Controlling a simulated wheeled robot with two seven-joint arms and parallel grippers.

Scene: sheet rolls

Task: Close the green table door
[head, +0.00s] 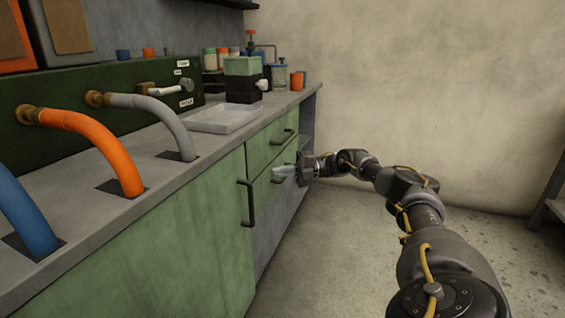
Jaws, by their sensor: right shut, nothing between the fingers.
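The green table has a large green door (190,240) on its front, with a dark vertical bar handle (249,204) near its right edge. The door looks close to flush with the front; I cannot tell whether a small gap stays. My right gripper (280,173) is shut and empty. It is in front of the green drawer fronts (262,190), right of and farther away than the door handle. It covers part of the lower drawer front; I cannot tell whether it touches it. My left gripper is not in view.
The grey worktop (225,135) carries an orange hose (105,150), a grey hose (160,115), a blue hose (22,215) and a shallow tray (215,121). Jars and a green-black device (243,82) stand at the far end. The floor (340,255) right of the table is clear.

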